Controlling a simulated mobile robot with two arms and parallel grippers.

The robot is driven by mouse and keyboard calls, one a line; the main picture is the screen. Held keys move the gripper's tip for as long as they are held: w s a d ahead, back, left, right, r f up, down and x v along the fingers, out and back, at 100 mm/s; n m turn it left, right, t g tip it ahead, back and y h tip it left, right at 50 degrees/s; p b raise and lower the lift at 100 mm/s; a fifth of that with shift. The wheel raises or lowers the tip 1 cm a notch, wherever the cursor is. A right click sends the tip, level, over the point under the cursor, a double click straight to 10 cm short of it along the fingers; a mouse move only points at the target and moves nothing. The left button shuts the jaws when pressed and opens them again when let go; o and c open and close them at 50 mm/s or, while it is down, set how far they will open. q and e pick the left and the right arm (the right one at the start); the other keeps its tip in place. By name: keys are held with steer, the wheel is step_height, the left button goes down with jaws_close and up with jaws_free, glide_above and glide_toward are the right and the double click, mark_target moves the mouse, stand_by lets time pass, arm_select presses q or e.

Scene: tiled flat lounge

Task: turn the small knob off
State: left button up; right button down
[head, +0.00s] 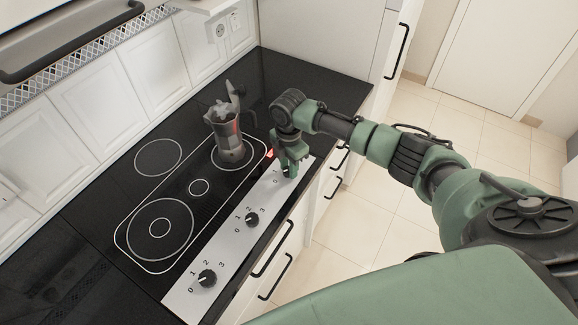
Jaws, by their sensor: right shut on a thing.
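A light grey control panel (226,253) runs along the front of the black hob. A black knob (207,278) sits at its near end and another black knob (252,219) at its middle, both with printed numbers around them. My right gripper (289,172) points down at the panel's far end. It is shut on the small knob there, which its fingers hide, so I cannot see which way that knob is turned. A red light glows beside the gripper. My left gripper is not in view.
A moka pot (229,138) stands on the far cooking ring, just left of my right gripper. The other rings of the hob (185,190) are bare. Drawer handles (272,248) stick out below the counter edge. The tiled floor (370,225) is open on the right.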

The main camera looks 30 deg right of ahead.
mark_target(288, 169)
steer(key=shift+w+r+n, duration=0.1)
steer(key=shift+w+n, duration=0.05)
steer(key=shift+n, duration=0.45)
steer(key=c, duration=1.1)
jaws_free()
step_height(288, 169, up, 8)
steer(key=shift+f+b, duration=0.1)
steer(key=shift+b, duration=0.85)
